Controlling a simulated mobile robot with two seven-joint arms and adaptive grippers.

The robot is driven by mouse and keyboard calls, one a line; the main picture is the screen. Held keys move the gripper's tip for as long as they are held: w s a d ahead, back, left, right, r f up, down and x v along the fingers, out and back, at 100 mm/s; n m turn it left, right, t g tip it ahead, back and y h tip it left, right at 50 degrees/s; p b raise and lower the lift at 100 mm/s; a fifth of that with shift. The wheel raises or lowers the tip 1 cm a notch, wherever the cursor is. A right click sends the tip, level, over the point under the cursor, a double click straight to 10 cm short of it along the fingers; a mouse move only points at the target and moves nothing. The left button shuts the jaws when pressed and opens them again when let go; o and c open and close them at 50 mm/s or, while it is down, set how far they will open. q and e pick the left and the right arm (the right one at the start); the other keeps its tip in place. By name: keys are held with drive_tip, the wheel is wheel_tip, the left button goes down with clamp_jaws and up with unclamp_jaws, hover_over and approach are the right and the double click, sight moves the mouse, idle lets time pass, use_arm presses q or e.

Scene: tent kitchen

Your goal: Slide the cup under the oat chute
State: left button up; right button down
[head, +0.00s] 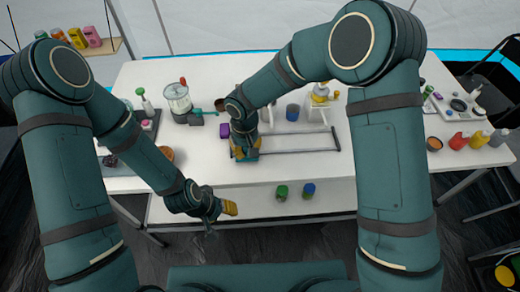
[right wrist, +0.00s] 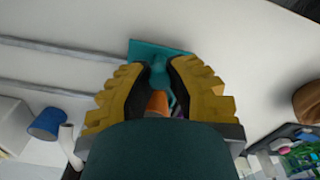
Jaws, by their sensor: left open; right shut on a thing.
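A teal sliding carriage (right wrist: 140,48) sits at the left end of a pair of grey rails (head: 300,151) on the white table. My right gripper (head: 245,152) is over it, its yellow fingers shut on an upright teal handle (right wrist: 160,76) of the carriage. A small orange piece (right wrist: 157,101) shows between the fingers; I cannot tell whether it is the cup. A clear canister dispenser (head: 177,97) with a red knob and a teal lever stands left of the carriage, perhaps the oat chute. My left gripper (head: 224,210) is open and empty at the table's front edge.
A blue cup (head: 293,112) stands behind the rails beside a white box (head: 316,113). A purple block (head: 224,131) is just left of the carriage. The tabletop right of the rails is mostly clear.

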drive_tip(key=shift+a, duration=0.3)
drive_tip(key=c, duration=0.8)
unclamp_jaws()
drive_tip(key=shift+a, duration=0.2)
drive_tip(key=shift+c, duration=0.2)
drive_tip(key=shift+d, duration=0.15)
drive_tip(key=shift+r, duration=0.3)
wheel_tip(320, 180, up, 11)
drive_tip(key=shift+r, duration=0.2)
